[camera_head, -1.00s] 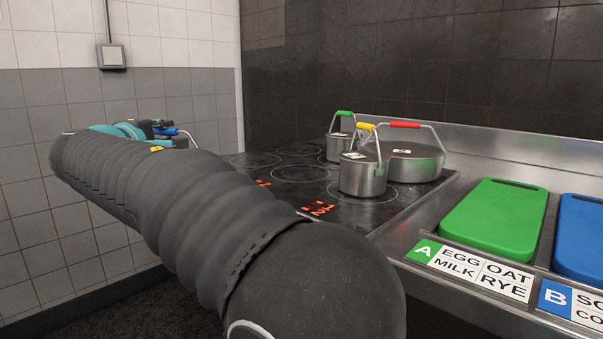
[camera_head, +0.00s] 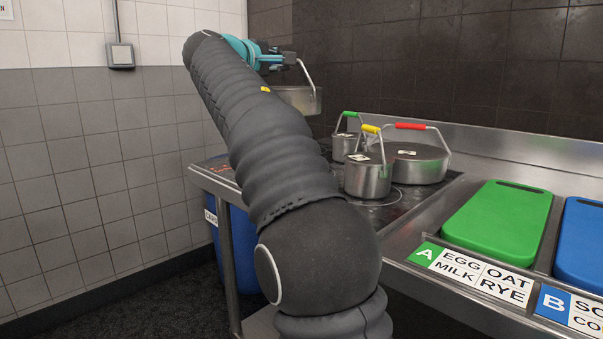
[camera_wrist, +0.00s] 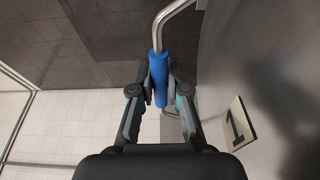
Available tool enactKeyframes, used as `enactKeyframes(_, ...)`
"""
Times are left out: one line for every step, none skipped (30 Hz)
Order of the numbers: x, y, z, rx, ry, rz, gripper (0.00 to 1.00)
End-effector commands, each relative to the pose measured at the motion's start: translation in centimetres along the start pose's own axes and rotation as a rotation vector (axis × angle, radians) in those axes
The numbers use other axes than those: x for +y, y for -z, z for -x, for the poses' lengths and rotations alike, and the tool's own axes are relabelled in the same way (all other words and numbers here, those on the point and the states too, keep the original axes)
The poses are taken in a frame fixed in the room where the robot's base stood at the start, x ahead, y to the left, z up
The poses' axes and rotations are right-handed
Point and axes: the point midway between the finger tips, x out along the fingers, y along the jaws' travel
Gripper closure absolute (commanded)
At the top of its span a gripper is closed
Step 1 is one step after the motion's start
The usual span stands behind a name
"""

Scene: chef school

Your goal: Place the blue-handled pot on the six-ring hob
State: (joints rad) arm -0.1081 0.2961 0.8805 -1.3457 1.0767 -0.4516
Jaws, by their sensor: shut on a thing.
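My gripper (camera_head: 280,62) is shut on the blue handle (camera_wrist: 158,75) of a steel pot (camera_head: 300,99), held up in the air. In the wrist view the handle lies between both fingers, and the pot's grey surface (camera_wrist: 285,70) fills the right side, with a label bearing a 1. In the head view my arm hides part of the pot. The pot shows against the dark tiled wall, higher in the picture than the black six-ring hob (camera_head: 403,207). My arm covers much of the hob's left part.
On the hob's right part stand a green-handled pot (camera_head: 344,147), a yellow-handled pot (camera_head: 367,181) and a wide red-handled pot (camera_head: 420,168), close together. A green board (camera_head: 497,222) and a blue board (camera_head: 582,245) lie on the counter. A blue bin (camera_head: 240,245) is below the hob's left end.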

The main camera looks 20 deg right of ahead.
Motion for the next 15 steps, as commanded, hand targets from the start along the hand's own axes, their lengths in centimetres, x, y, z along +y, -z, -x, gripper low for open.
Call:
enactKeyframes(0.3,-0.9,-0.8,-0.020,-0.002,-0.003,1.00)
enactKeyframes(0.4,-1.4,-1.2,-0.031,-0.002,-0.003,1.00)
enactKeyframes(0.4,-2.0,-1.7,-0.043,-0.002,-0.003,1.00)
enactKeyframes(0.4,-2.4,-2.1,-0.052,-0.002,-0.003,1.00)
enactKeyframes(0.2,-2.9,-2.4,-0.062,-0.002,-0.002,1.00)
enactKeyframes(0.0,-3.4,-2.9,-0.073,-0.002,-0.002,1.00)
enactKeyframes(-0.4,-3.7,-3.1,-0.081,-0.001,-0.001,1.00)
enactKeyframes(-0.7,-4.1,-3.4,-0.088,-0.001,0.000,1.00)
enactKeyframes(-1.2,-4.4,-3.6,-0.095,-0.001,0.001,1.00)
enactKeyframes(-1.5,-4.7,-3.8,-0.100,-0.002,0.000,1.00)
enactKeyframes(-1.9,-4.8,-3.9,-0.102,-0.001,0.000,1.00)
enactKeyframes(-2.4,-4.9,-4.0,-0.106,-0.001,0.000,1.00)
enactKeyframes(-2.7,-5.1,-4.1,-0.108,-0.001,0.000,1.00)
enactKeyframes(-3.1,-5.1,-4.2,-0.110,-0.001,0.000,1.00)
enactKeyframes(-3.4,-5.3,-4.3,-0.113,-0.001,-0.001,1.00)
